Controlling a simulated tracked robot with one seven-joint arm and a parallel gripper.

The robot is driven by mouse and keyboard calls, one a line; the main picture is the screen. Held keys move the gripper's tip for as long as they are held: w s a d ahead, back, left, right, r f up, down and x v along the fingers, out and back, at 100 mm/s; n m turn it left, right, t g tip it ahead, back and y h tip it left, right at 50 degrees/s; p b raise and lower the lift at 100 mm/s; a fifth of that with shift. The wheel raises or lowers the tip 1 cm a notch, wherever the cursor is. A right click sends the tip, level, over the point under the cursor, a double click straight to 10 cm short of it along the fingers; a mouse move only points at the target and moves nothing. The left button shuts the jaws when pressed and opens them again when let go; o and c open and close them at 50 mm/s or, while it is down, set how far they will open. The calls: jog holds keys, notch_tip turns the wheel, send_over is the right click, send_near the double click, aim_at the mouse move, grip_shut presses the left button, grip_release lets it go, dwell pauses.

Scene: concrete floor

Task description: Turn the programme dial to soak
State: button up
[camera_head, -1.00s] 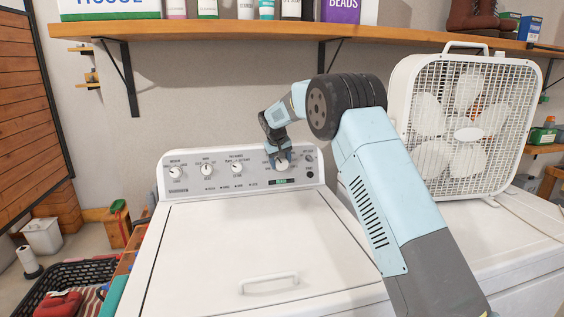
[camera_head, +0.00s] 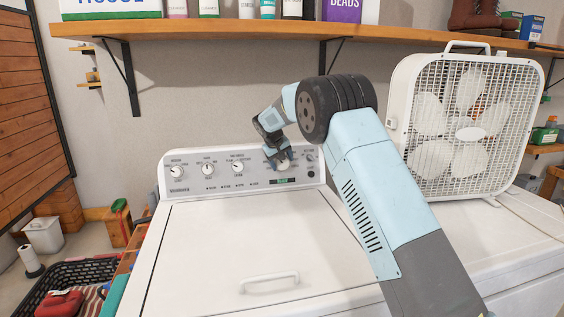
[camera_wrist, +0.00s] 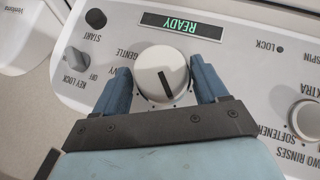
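The programme dial (camera_wrist: 160,74) is a round white knob with a dark pointer line, at the right of the washer's control panel. It also shows in the head view (camera_head: 283,165), partly covered by my gripper (camera_head: 280,163). In the wrist view my gripper (camera_wrist: 160,66) has its two blue fingers on either side of the dial, with slim gaps showing, so it looks open around it. The panel is upside down there; "GENTLE" and part of another label are readable beside the dial. The soak label is not readable, and the fingers cover part of the panel.
A green READY display (camera_wrist: 181,26) sits close to the dial. A wooden shelf (camera_head: 230,30) overhangs the washer (camera_head: 240,235); a box fan (camera_head: 465,130) stands right.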

jog(key=shift+o, duration=1)
jog(key=shift+a, duration=0.1)
jog(key=shift+r, duration=0.15)
jog(key=v, duration=1.3)
jog(key=shift+s+r, duration=0.15)
jog(key=shift+s, duration=0.05)
